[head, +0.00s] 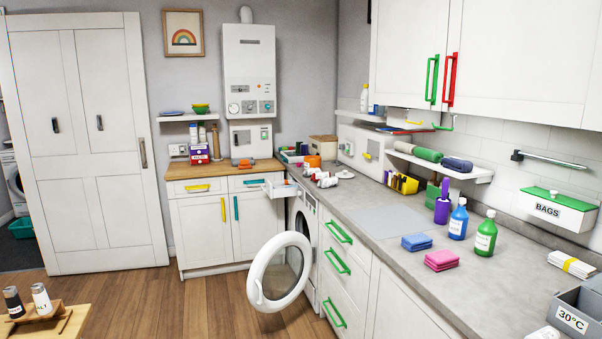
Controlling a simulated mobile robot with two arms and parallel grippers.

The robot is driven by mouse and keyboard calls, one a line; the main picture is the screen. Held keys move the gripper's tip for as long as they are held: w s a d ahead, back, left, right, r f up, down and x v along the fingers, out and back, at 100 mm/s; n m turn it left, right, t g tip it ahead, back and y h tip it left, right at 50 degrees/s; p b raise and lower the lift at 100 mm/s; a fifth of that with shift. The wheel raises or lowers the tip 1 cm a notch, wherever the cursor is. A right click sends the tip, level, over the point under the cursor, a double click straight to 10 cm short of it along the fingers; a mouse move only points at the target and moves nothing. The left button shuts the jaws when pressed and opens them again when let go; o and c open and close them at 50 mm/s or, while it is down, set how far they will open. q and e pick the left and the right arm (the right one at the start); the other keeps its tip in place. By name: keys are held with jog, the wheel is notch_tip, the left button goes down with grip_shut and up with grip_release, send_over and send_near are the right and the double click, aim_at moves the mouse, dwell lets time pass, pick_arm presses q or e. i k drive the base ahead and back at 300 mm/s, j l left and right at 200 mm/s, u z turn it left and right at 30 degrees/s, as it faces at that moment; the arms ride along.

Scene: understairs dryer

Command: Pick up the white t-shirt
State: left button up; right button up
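I cannot make out a white t-shirt for certain. A white folded stack with a yellow band (571,263) lies on the counter at the right; I cannot tell whether it is cloth or paper. A small white thing (543,333) is cut off by the bottom edge beside the grey box. Small white and red items (325,179) lie at the far end of the counter, too small to identify. Neither of my grippers is in view.
The washing machine's round door (281,272) stands open over the floor. A grey box labelled 30°C (572,320) sits at the lower right. Blue sponges (416,242), pink sponges (441,260) and bottles (486,234) stand on the grey counter (360,202).

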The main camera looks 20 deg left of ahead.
aim_at(325, 182)
jog(key=i+j+u, duration=0.1)
jog(key=i+j, duration=0.45)
jog(key=i+j+u, duration=0.15)
jog(key=i+j, duration=0.35)
jog(key=i+j+u, duration=0.1)
jog(key=i+j, duration=0.35)
jog(key=i, duration=0.3)
jog(key=z, duration=3.3)
jog(key=k+j+z, duration=0.15)
jog(key=z, duration=0.25)
jog(key=k+j+z, duration=0.15)
jog(key=z, duration=0.25)
jog(key=k+j+z, duration=0.2)
jog(key=z, duration=0.2)
jog(key=k+z, duration=0.2)
jog(key=z, duration=0.2)
jog(key=k+l+u, duration=0.1)
jog(key=k+u, duration=0.2)
jog(key=k, duration=0.45)
jog(key=k+j+u, duration=0.1)
jog(key=k+u, duration=0.2)
jog(key=k, duration=0.4)
jog(key=k+l+z, duration=0.1)
jog(key=k+z, duration=0.4)
jog(key=k+l+z, duration=0.25)
jog(key=k+z, duration=0.2)
